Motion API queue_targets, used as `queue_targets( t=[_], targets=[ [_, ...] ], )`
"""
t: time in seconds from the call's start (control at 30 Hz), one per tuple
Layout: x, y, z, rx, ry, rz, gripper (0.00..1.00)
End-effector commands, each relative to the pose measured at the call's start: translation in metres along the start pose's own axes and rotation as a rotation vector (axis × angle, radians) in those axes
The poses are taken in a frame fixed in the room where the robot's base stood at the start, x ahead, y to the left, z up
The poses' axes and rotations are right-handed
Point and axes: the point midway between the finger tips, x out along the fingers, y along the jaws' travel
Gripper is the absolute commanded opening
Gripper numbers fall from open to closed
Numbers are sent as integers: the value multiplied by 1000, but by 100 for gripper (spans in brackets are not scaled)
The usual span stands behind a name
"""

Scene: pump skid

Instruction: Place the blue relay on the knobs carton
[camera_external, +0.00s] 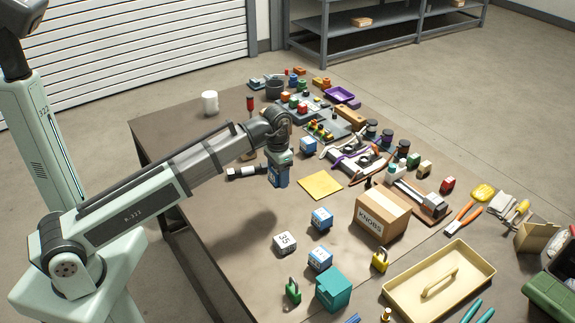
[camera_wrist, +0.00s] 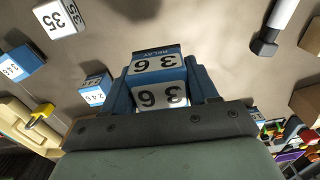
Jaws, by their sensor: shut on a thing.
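My gripper (camera_external: 279,163) is shut on a blue relay (camera_external: 278,179) with a white label, above the left middle of the table. In the wrist view, the relay (camera_wrist: 157,66) sits between both fingers and its label reads 36. The knobs carton (camera_external: 370,222), a closed brown box marked KNOBS, stands to the right and nearer the front, apart from my gripper. Its top looks clear. I cannot clearly identify the carton in the wrist view.
Other blue-and-white relays (camera_external: 321,220) (camera_external: 319,259) and a white cube marked 35 (camera_external: 285,242) stand left of the carton. A yellow padlock (camera_external: 380,261) stands before it. A yellow pad (camera_external: 320,185) lies flat between my gripper and the carton. A cream tray (camera_external: 478,262) is at right.

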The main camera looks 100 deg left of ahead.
Motion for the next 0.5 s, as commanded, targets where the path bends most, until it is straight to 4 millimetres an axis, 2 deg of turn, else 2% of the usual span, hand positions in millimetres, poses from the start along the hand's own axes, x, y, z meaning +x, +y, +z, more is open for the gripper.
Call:
queue_targets(
  t=[0.17, 0.5],
  targets=[
    [-11, 55, -19, 84, 9, 1, 23],
    [-52, 169, -112, 221, 25, 2, 23]
  ],
)
